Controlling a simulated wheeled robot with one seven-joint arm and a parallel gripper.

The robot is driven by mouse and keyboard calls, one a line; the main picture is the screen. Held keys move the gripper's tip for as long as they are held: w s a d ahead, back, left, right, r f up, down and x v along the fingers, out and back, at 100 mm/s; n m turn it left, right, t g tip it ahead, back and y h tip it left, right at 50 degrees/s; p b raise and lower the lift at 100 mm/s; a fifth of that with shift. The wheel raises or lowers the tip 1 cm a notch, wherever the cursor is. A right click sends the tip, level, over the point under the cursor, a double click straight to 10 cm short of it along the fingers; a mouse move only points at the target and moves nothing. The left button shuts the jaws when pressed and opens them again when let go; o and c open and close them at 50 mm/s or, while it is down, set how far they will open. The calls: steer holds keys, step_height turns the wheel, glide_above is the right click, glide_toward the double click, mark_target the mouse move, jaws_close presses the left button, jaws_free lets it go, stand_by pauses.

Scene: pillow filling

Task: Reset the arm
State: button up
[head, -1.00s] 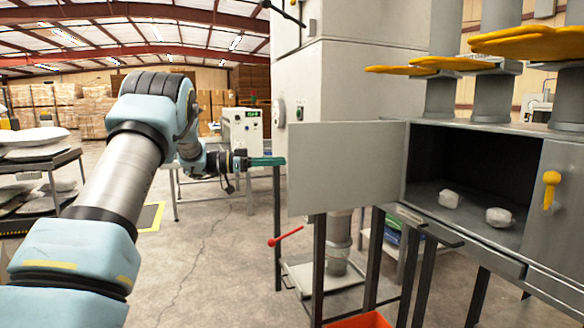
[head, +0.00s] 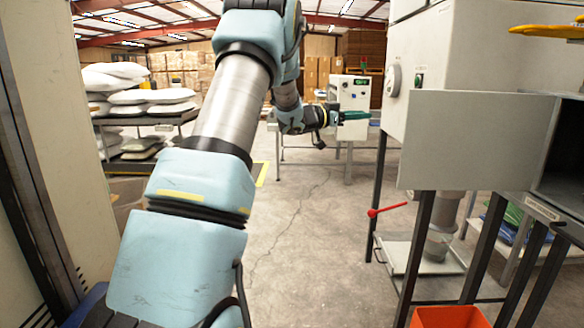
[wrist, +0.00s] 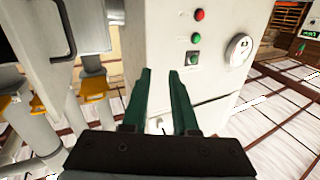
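My gripper (head: 357,116) is at the end of my outstretched arm, near the middle of the head view, with its green fingers pointing right. In the wrist view my gripper (wrist: 160,75) shows two green fingers standing apart with nothing between them. Beyond the fingers is a grey machine housing (wrist: 172,30) with red and green buttons and a round gauge. The fingers appear apart from it.
The open cabinet door (head: 475,145) stands right of my gripper, with an orange bin (head: 450,317) below. A red-handled lever (head: 387,209) sticks out under the machine. Shelves with white pillows (head: 150,96) stand left. The middle floor is clear.

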steer(key=w+a+f+n+t+y, duration=0.2)
steer(key=a+n+t+y, duration=0.4)
steer(key=a, duration=0.4)
steer(key=s+a+f+n+g+y, duration=0.2)
steer(key=s+a+f+n+y, duration=0.3)
steer(key=s+a+f+y, duration=0.55)
steer(key=s+a+f+g, duration=0.2)
steer(key=s+a+g, duration=0.1)
steer(key=s, duration=0.5)
steer(key=s+a+f+n+g, duration=0.1)
steer(key=s+a+f+g, duration=0.2)
steer(key=s, duration=0.6)
steer(key=s+a+f+n+g, duration=0.1)
steer(key=s+a+f+g, duration=0.1)
steer(key=s, duration=0.7)
steer(key=shift+s+a+f+g, duration=0.15)
steer(key=shift+a+f+g, duration=0.15)
steer(key=shift+a+g, duration=0.15)
steer(key=shift+o, duration=0.4)
steer(key=shift+s, duration=0.2)
steer(key=o, duration=0.3)
steer(key=shift+w, duration=0.1)
